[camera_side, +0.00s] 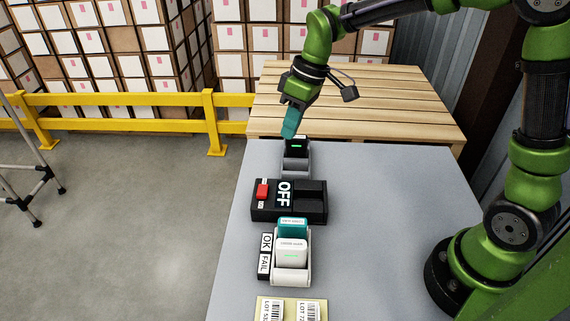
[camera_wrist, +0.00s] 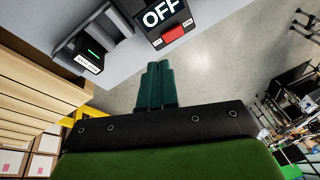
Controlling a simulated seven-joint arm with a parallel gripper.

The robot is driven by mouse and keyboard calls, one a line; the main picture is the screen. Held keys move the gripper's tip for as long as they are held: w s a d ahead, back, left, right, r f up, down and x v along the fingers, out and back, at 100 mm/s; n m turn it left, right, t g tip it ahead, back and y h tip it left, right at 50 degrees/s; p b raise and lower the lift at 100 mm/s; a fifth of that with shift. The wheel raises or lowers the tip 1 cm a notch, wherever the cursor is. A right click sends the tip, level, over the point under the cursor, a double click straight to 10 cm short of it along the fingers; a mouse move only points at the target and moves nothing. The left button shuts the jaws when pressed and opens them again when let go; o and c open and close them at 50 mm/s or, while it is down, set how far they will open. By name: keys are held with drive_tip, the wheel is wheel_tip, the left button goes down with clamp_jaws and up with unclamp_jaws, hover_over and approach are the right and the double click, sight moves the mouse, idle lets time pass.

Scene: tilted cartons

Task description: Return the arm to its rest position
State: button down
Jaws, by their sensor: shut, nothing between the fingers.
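My gripper (camera_side: 290,127) has teal fingers and is shut and empty. In the side view it hangs just above and left of a black device (camera_side: 296,147) with a green light, which sits in a grey holder (camera_side: 295,168) at the table's far end. In the wrist view the closed fingers (camera_wrist: 155,85) point toward the black switch box (camera_wrist: 170,15) with "OFF" text. The black device (camera_wrist: 92,57) shows there at the upper left. I cannot tell whether the fingertips touch anything in the side view.
On the grey table (camera_side: 390,210) stand the black OFF box (camera_side: 312,205) with a red switch (camera_side: 262,191), and a white holder (camera_side: 291,275) with a white device (camera_side: 291,252) and a teal one (camera_side: 293,223). Barcode labels (camera_side: 291,311) lie at the front. A wooden pallet (camera_side: 350,95) stands behind.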

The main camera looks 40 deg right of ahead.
drive_tip(key=s+d+r+m+t, duration=0.2)
drive_tip(key=s+m, duration=0.1)
drive_tip(key=s, duration=0.3)
drive_tip(key=s+d+r+m+t, duration=0.2)
drive_tip(key=s+m, duration=0.1)
drive_tip(key=s, duration=0.3)
drive_tip(key=s+d+r+m+t+h, duration=0.1)
drive_tip(key=s+d+r+m, duration=0.1)
drive_tip(key=s, duration=0.3)
drive_tip(key=shift+s+d+r+m+t, duration=0.2)
drive_tip(key=shift+s+r+m+t, duration=0.2)
drive_tip(key=shift+m, duration=0.2)
